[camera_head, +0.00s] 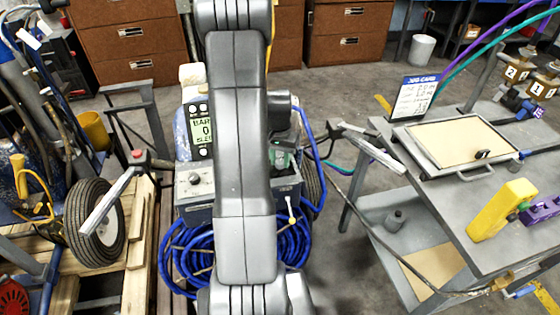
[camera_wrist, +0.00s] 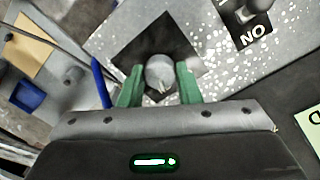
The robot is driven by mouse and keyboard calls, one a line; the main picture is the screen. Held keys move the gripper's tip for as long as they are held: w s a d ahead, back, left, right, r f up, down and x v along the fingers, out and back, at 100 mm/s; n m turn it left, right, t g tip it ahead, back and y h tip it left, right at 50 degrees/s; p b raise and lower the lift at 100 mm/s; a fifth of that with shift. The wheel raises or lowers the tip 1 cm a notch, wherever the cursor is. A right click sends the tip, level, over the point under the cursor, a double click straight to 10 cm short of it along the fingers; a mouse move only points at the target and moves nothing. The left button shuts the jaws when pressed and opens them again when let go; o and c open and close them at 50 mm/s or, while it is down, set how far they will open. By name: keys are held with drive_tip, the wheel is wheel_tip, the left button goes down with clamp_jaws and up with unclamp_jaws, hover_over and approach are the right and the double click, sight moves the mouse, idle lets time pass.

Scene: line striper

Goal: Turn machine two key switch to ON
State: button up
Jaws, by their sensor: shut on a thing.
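In the wrist view my gripper (camera_wrist: 159,80) has its green fingers on both sides of a round grey knob (camera_wrist: 159,70), shut on it. The knob sits on a black square plate (camera_wrist: 128,48) on a speckled grey panel and has a pale pointer mark. I take it for the key switch; no key shape is clear. An ON label (camera_wrist: 254,35) appears upside down at upper right, beside a dark fitting. In the head view my gripper (camera_head: 283,155) is right of my arm, over the machine (camera_head: 196,196), and the switch is hidden.
The machine carries a display (camera_head: 202,130) reading BAR 0, another knob (camera_head: 194,179) and a coiled blue hose (camera_head: 185,245). At right is a grey table (camera_head: 455,195) with a job card (camera_head: 412,97) and a yellow block (camera_head: 502,210). A wheel (camera_head: 95,222) stands at left.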

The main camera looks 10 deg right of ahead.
sight(279, 161)
drive_tip(key=shift+w+m, duration=0.1)
drive_tip(key=shift+m, duration=0.5)
drive_tip(key=o, duration=1)
drive_tip(key=shift+c, duration=0.2)
wheel_tip(279, 161, up, 14)
drive_tip(key=shift+a, duration=0.15)
drive_tip(key=shift+f, duration=0.1)
wheel_tip(279, 161, down, 14)
drive_tip(key=shift+r, duration=0.1)
idle(0.5)
